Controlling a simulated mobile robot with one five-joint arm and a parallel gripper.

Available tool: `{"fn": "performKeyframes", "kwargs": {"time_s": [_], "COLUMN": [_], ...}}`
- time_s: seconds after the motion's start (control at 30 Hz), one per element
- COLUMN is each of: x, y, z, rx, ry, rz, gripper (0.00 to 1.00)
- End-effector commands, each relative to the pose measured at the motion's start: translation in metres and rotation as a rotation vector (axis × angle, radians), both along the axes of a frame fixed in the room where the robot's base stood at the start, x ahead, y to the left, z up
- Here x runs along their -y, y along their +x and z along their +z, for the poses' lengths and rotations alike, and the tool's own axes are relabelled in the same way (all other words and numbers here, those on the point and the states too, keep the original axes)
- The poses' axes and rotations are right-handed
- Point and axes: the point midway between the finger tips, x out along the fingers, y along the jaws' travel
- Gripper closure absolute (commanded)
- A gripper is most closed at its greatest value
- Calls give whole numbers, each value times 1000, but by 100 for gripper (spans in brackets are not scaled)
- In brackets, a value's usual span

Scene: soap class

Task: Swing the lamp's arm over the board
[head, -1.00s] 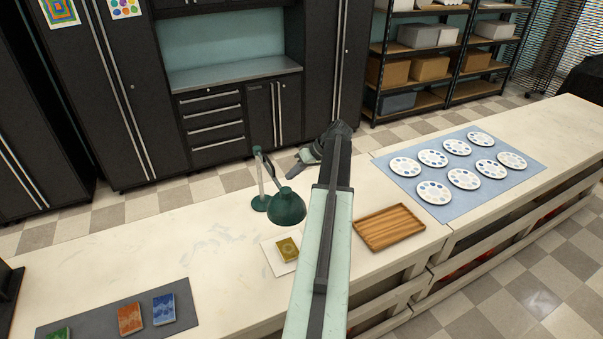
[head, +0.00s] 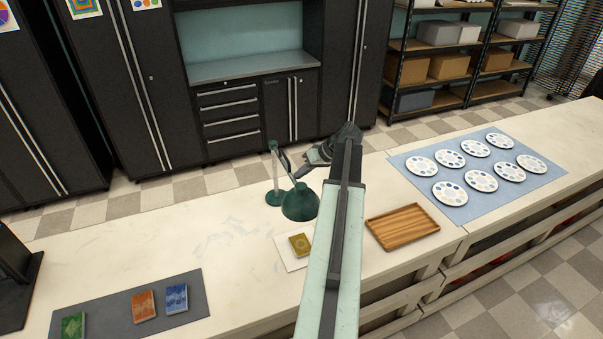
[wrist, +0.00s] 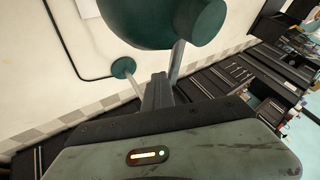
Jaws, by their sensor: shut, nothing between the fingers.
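The green lamp stands on the counter, with a round base (head: 275,198), a thin post and a jointed arm (head: 285,160). Its green shade (head: 300,203) hangs at the arm's end and also fills the top of the wrist view (wrist: 150,22). A white board (head: 287,256) lies nearer me, with a gold soap bar (head: 300,243) on it. In the head view the shade shows just above the board's far edge. My gripper (head: 303,172) is shut and empty beside the lamp's arm, close to the shade. I cannot tell whether it touches. My forearm hides part of the counter.
A wooden tray (head: 402,227) lies right of my arm. Farther right is a blue mat (head: 455,207) with several round palettes. A dark mat (head: 110,318) at front left holds green, orange and blue bars. The counter left of the lamp is clear. Cabinets stand behind.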

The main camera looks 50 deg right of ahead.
Motion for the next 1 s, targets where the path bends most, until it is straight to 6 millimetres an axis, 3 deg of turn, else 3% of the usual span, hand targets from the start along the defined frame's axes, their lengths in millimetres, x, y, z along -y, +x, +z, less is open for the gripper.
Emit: {"fn": "performKeyframes", "kwargs": {"time_s": [0.17, 0.37, 0.4, 0.6, 0.8, 1.0], "x": [0, 36, 36, 46, 52, 52], "y": [3, -8, -18, -51, -68, -71], "z": [-1, -12, 14, 54, 69, 69], "rx": [3, 0, 1, 1, 1, 0], "ry": [4, 3, 3, 1, 1, 1], "rz": [10, 8, 6, 3, 6, 7], "gripper": [100, 100, 100, 100, 100, 100]}}
